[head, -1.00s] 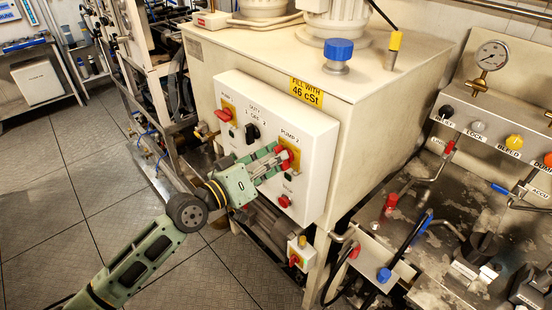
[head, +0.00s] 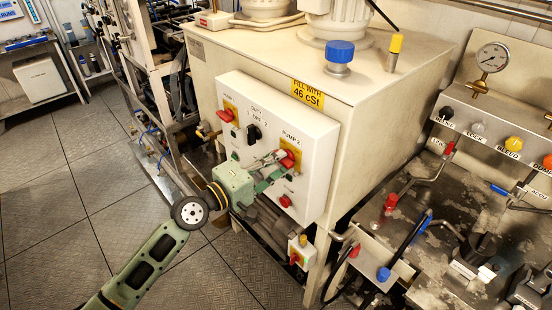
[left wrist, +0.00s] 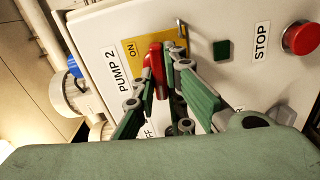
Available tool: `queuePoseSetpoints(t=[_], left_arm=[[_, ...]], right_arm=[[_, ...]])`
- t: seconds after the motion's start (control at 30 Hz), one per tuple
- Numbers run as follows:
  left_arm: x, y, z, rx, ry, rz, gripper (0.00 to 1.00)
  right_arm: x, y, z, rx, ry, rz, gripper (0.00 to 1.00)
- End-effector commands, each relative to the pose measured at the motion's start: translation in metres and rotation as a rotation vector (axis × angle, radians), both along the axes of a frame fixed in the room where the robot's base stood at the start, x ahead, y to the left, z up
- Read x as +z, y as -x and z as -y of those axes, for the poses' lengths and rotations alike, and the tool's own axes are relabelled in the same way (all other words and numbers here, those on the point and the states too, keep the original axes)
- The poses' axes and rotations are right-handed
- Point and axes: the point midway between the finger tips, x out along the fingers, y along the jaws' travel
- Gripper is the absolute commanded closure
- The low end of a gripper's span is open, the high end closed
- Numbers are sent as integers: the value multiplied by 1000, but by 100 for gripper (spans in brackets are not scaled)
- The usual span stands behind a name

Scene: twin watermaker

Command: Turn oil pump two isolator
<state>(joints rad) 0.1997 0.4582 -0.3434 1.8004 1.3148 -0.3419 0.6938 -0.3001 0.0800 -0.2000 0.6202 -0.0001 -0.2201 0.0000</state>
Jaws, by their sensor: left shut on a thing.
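The pump 2 isolator is a red rotary handle (head: 288,159) on a yellow plate, on the right part of the white control panel (head: 313,170). In the left wrist view the red handle (left wrist: 156,70) stands between the fingertips, next to the "PUMP 2" label and the "ON" mark. My left gripper (head: 277,163) is at the panel front, its fingers shut on the handle. It also shows in the left wrist view (left wrist: 158,60), with its fingers covering part of the yellow plate and the "OFF" mark. My right gripper is not in view.
A similar pump 1 isolator (head: 227,115) and a black duty selector (head: 253,133) are on the panel's left part. A red stop button (head: 286,201) sits below the handle. A small red-and-yellow switch box (head: 298,252) is under the panel. Open floor lies to the left.

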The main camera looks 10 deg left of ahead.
Motion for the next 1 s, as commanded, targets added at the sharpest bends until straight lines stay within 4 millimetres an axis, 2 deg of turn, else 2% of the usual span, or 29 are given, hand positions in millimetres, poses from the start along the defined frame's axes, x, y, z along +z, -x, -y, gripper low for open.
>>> queuePoseSetpoints(t=[0.3, 0.8, 0.83, 1.0], left_arm=[[-1, 0, 0, 0, 82, -65, 100], [-2, 0, 0, 0, 99, -77, 100], [-2, 0, 0, 0, 98, -76, 87], [-2, 0, 0, 0, 96, -75, 72]], right_arm=[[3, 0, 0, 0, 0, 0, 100], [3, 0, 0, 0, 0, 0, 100], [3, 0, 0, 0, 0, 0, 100], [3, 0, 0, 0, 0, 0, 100]])
